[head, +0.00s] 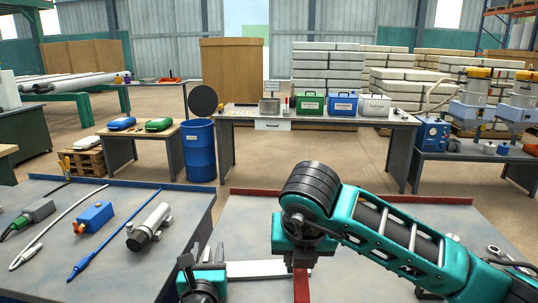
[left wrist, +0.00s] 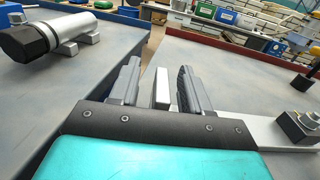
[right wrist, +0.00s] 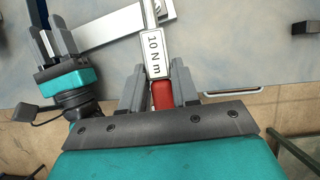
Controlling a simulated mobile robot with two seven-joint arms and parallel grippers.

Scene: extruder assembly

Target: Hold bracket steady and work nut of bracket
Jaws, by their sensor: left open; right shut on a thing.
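The bracket (head: 255,268) is a pale metal bar lying on the near bench, with an upright plate (left wrist: 162,88) at one end. My left gripper (left wrist: 158,72) is open, with its fingers on either side of that plate and gaps showing. It also shows in the head view (head: 207,256). My right gripper (right wrist: 158,80) is shut on the red handle (right wrist: 162,95) of a torque wrench marked "10 N m" (right wrist: 154,50). The wrench reaches to the bracket's other end in the right wrist view. A dark block (left wrist: 298,125) sits at that end; I cannot clearly make out the nut.
On the left bench lie a silver cylinder (head: 150,227), a blue box (head: 93,217), a blue pen-like tool (head: 88,262) and a cable (head: 55,225). Small metal parts (head: 495,251) lie at the right. A red rim (head: 255,191) edges the bench's far side.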

